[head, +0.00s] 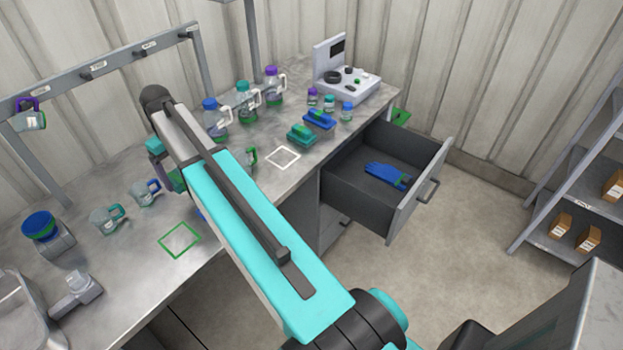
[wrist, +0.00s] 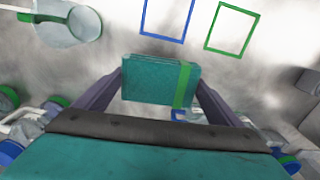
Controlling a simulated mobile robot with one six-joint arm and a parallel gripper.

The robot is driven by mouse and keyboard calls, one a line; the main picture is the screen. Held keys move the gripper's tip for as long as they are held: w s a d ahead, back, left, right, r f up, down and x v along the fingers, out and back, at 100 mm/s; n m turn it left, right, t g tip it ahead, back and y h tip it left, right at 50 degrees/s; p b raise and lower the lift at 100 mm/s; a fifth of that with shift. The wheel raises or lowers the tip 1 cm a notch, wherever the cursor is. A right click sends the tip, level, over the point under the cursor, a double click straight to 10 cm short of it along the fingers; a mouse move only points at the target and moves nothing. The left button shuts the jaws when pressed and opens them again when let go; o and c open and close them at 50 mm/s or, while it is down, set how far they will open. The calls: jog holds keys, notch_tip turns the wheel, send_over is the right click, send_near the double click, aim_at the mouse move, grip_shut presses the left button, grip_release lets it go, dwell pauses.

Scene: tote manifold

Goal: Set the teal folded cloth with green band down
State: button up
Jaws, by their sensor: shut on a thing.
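My gripper (wrist: 160,82) is shut on the teal folded cloth with green band (wrist: 148,80). The cloth sits level between the two fingers, its green band toward the right, and appears to be above the bench. In the wrist view a blue outline (wrist: 145,17) and a green outline (wrist: 206,42) lie on the bench beyond the cloth. In the head view my arm hides most of the gripper and cloth. The green outline (head: 163,246) shows there empty, left of my arm.
Jugs (head: 107,219) and bottles (head: 243,100) stand around the bench (head: 120,258). A teal folded cloth (head: 301,135) and a blue one (head: 319,119) lie near a white outline (head: 283,148). The open drawer (head: 345,190) holds a blue cloth (head: 388,175). A rail (head: 105,65) spans the back.

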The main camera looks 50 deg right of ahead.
jog(key=s+a+n+b, duration=0.4)
jog(key=a+b, duration=0.1)
jog(key=a, duration=0.6)
jog(key=shift+s+f, duration=0.15)
jog(key=shift+f, duration=0.2)
jog(key=shift+s+d, duration=0.1)
jog(key=shift+s, duration=0.05)
